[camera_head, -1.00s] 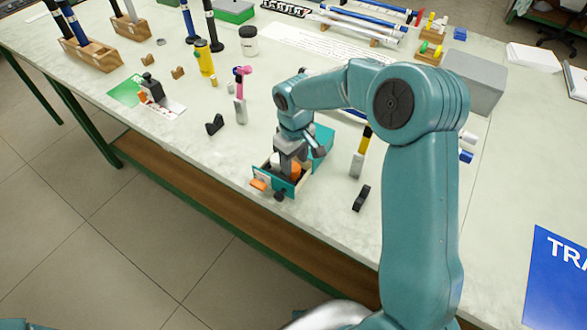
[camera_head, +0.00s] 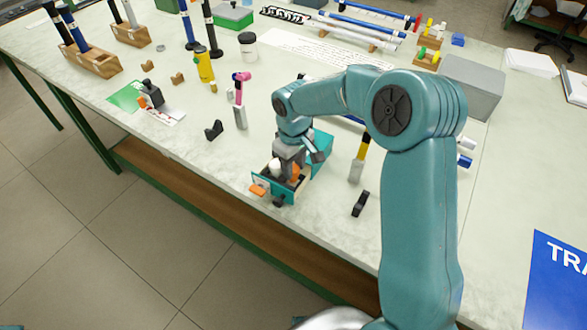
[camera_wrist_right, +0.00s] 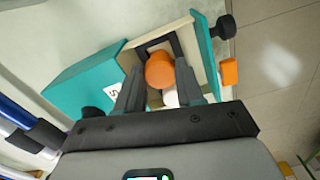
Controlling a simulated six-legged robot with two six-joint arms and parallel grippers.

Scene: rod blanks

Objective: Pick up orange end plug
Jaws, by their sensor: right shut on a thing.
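The orange end plug (camera_wrist_right: 159,71) is a round orange piece between the fingertips of my right gripper (camera_wrist_right: 158,82) in the right wrist view. In the head view, my right gripper (camera_head: 288,170) reaches down into the open drawer (camera_head: 273,188) of a teal box (camera_head: 321,150). It is shut on the orange plug (camera_head: 295,173), which is partly covered by the fingers. A white round piece (camera_wrist_right: 171,98) sits beside the plug in the drawer. I cannot tell whether the plug is clear of the drawer floor. My left gripper is not in view.
A black knob (camera_head: 279,201) and an orange block (camera_head: 257,190) are at the drawer front, near the table's edge. A yellow-and-grey tool (camera_head: 358,160) and a black holder (camera_head: 360,203) stand to the right. A black holder (camera_head: 214,130) and pink-topped tool (camera_head: 240,95) are left.

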